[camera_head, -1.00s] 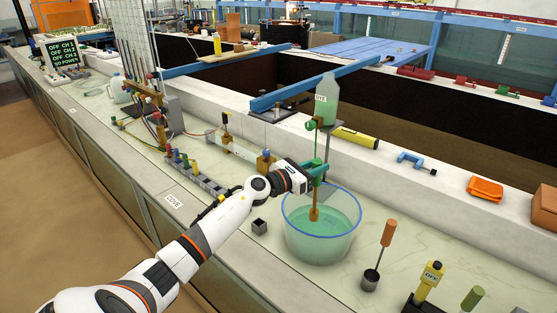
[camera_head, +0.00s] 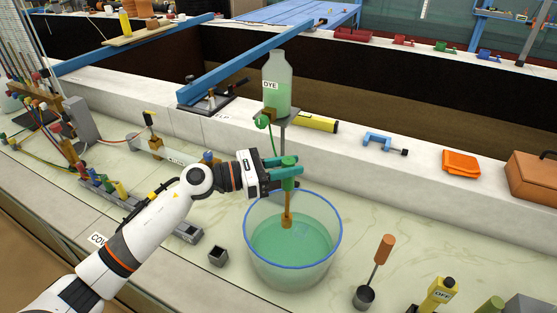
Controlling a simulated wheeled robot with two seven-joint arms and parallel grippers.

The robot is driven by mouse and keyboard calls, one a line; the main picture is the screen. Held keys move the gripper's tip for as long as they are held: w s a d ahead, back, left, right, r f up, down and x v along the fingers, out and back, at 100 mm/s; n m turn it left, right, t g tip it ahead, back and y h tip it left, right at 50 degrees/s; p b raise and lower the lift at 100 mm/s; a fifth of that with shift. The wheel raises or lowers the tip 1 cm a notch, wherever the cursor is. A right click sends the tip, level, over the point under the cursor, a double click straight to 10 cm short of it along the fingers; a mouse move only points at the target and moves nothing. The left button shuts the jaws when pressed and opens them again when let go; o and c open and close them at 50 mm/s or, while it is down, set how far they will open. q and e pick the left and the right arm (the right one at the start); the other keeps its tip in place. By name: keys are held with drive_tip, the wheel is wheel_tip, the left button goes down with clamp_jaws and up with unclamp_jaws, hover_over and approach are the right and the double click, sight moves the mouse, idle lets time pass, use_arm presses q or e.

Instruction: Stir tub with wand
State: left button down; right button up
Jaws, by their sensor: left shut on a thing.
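The tub (camera_head: 292,262) is a clear round container with a blue rim, standing on the pale counter with green liquid in it. The wand (camera_head: 287,208) has a green top and a brown lower part, and stands about upright with its lower end inside the tub. My left gripper (camera_head: 287,172) is shut on the green upper part of the wand, above the tub's far rim. Whether the wand's tip touches the liquid I cannot tell for certain. My right gripper does not show.
A dye bottle (camera_head: 278,84) stands on a bracket behind the tub. An orange cloth (camera_head: 461,163) lies on the ledge.

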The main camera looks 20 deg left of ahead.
use_arm(q)
drive_tip(key=shift+s+d+f, duration=0.1)
drive_tip(key=shift+f, duration=0.25)
drive_tip(key=shift+f+b, duration=0.35)
drive_tip(key=shift+b, duration=0.1)
drive_tip(key=b, duration=0.7)
hover_over(286, 224)
drive_tip(key=w, duration=0.1)
drive_tip(key=f, duration=0.8)
drive_tip(key=shift+w+f, duration=0.15)
drive_tip(key=shift+w, duration=0.05)
wheel_tip(286, 224, down, 10)
drive_tip(key=b, duration=1)
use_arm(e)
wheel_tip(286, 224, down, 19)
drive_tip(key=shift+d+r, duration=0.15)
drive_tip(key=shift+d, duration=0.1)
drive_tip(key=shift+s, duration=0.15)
